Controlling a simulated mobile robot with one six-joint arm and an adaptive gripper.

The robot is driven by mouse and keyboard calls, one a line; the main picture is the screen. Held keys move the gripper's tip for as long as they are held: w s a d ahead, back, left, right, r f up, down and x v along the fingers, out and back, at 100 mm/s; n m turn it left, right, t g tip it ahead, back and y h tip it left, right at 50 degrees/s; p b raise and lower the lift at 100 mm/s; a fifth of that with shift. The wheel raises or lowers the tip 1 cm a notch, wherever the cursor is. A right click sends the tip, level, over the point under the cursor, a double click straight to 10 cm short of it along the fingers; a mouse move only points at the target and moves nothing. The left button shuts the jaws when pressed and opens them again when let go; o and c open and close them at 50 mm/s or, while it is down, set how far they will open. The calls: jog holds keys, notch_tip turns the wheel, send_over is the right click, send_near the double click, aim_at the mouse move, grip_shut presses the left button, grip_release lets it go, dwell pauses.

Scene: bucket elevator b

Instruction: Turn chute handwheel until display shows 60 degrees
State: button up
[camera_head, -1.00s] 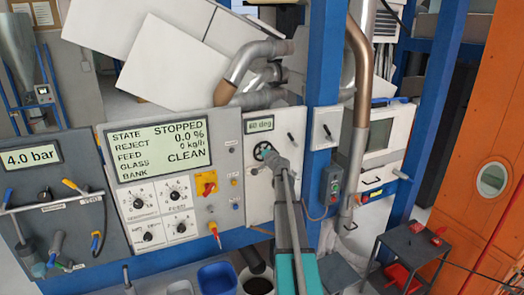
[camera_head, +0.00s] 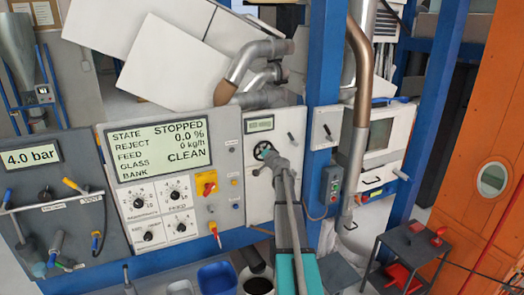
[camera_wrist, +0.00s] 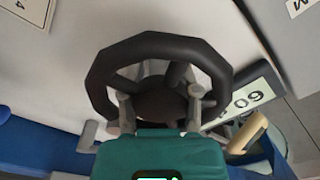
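The chute handwheel (camera_head: 263,149) is a small black spoked wheel on a pale panel. In the wrist view the handwheel (camera_wrist: 160,42) faces me, its rim and spokes in plain sight. My gripper (camera_wrist: 160,108) is open, its two grey fingers apart on either side of the dark hub in the picture. Whether they touch the wheel I cannot tell. In the head view my gripper (camera_head: 274,160) is just below and right of the wheel. The angle display (camera_head: 259,125) above it is blurred there; in the wrist view the display (camera_wrist: 242,103) shows upside down and reads 60.
A control panel (camera_head: 168,190) with a large screen reading STOPPED stands left of the wheel. A blue post (camera_head: 323,90) rises close on the right. Below are a blue bin (camera_head: 217,278) and a white bucket (camera_head: 257,284). A dark side table (camera_head: 405,245) stands at right.

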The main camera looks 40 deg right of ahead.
jog(key=v, duration=1.2)
jog(key=shift+r, duration=0.1)
dwell(0.6)
